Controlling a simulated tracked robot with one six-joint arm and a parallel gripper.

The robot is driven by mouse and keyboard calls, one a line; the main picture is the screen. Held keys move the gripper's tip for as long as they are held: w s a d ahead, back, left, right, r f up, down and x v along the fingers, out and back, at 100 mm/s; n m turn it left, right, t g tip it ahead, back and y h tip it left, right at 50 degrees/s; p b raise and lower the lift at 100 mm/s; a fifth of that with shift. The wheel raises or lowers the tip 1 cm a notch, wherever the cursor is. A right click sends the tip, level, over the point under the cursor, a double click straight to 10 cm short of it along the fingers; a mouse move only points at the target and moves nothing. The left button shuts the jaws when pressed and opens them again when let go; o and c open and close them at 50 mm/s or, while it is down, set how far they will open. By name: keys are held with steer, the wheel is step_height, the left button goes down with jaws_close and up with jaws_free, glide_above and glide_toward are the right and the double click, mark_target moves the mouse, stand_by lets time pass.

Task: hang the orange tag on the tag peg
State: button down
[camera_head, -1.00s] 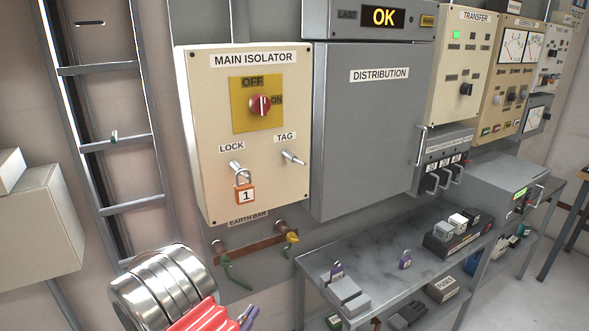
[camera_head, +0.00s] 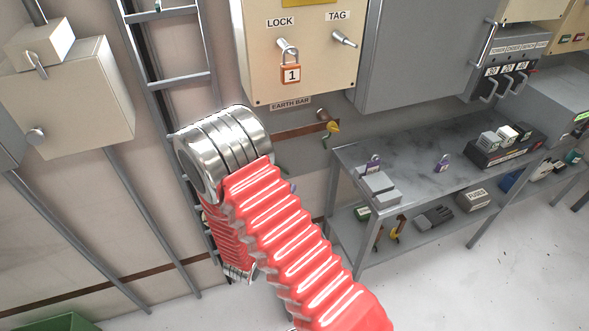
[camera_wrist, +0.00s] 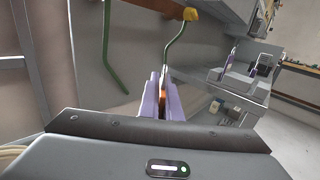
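The tag peg (camera_head: 345,40) is a bare silver peg under the TAG label on the cream isolator box (camera_head: 300,60), right of the lock peg. My gripper's purple fingers (camera_wrist: 165,96) are close together in the wrist view, with a thin orange strip between them, which looks like the orange tag (camera_wrist: 163,88) edge-on. Its face and hole are not visible. In the head view my gripper is mostly hidden behind my red-sleeved arm, below the isolator box and well apart from the peg.
An orange padlock (camera_head: 291,74) marked 1 hangs on the lock peg. A yellow-ended earth lead (camera_wrist: 190,14) hangs just ahead of my fingers. A grey bench (camera_head: 410,165) with purple padlocks stands to the right. A ladder (camera_head: 180,80) is at left.

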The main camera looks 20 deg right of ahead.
steer(key=shift+s+a+f+n+t+y, duration=0.1)
steer(key=shift+a+n+t+y, duration=0.2)
steer(key=shift+n+t+y, duration=0.45)
steer(key=shift+s+a+f+n+t+y, duration=0.1)
steer(key=shift+a+n+t+y, duration=0.2)
steer(key=shift+n+y, duration=0.45)
steer(key=shift+a+y, duration=0.1)
steer(key=shift+y, duration=0.3)
